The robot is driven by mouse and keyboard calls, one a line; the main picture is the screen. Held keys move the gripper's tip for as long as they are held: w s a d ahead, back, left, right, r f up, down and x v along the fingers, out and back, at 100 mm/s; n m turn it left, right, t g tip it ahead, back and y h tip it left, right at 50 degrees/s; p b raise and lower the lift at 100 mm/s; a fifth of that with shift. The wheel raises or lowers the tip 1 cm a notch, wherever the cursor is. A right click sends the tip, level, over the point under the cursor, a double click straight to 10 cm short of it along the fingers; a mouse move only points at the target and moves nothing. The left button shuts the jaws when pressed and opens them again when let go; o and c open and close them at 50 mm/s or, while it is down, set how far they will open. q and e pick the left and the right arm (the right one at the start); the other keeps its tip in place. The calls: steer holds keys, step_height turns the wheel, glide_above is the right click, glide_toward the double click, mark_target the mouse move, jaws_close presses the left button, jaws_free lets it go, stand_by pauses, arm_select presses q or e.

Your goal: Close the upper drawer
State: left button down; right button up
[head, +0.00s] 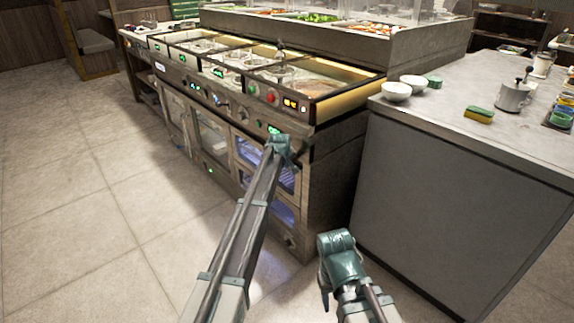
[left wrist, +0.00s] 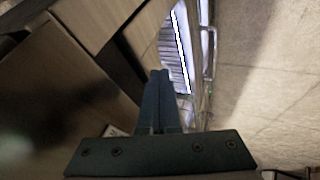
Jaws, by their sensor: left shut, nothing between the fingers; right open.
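The upper drawer's long front panel (head: 222,101), with knobs and lit displays, runs along the top of the steel cooking unit. Behind it is an open-topped section with pans and wells, and its pale inner side wall (head: 345,101) shows at the right end. My left gripper (head: 300,150) is in front of the unit's right end, just below the panel. In the left wrist view its fingers (left wrist: 160,73) are together and empty, near a glass oven door; I cannot tell whether they touch anything. My right gripper (head: 325,292) is low, in front of the grey counter, with its fingers mostly hidden.
Glass oven doors (head: 213,138) lie below the panel. A raised food bar (head: 350,45) is behind the unit. The tiled floor (head: 85,190) at left is clear.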

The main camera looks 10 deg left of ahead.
arm_select(q)
steer(key=s+a+r+p, duration=0.3)
steer(key=s+r+p, duration=0.5)
steer(key=s, duration=0.1)
steer(key=s+d+r+m+g+p, duration=0.2)
steer(key=s+r+p, duration=0.4)
steer(key=s, duration=0.8)
steer(key=s+d+r+m+g+y+p, duration=0.1)
steer(key=s+d+r+m+g+p, duration=0.2)
steer(key=s+p, duration=0.7)
steer(key=s+d+r+m+g+p, duration=0.2)
steer(key=s+d+r+m+p, duration=0.3)
steer(key=s, duration=1.5)
step_height(320, 180, up, 6)
steer(key=m+p, duration=0.2)
steer(key=shift+d+f+g+y+p, duration=0.2)
steer(key=shift+f+g+y+p, duration=0.1)
steer(key=shift+g+p, duration=0.1)
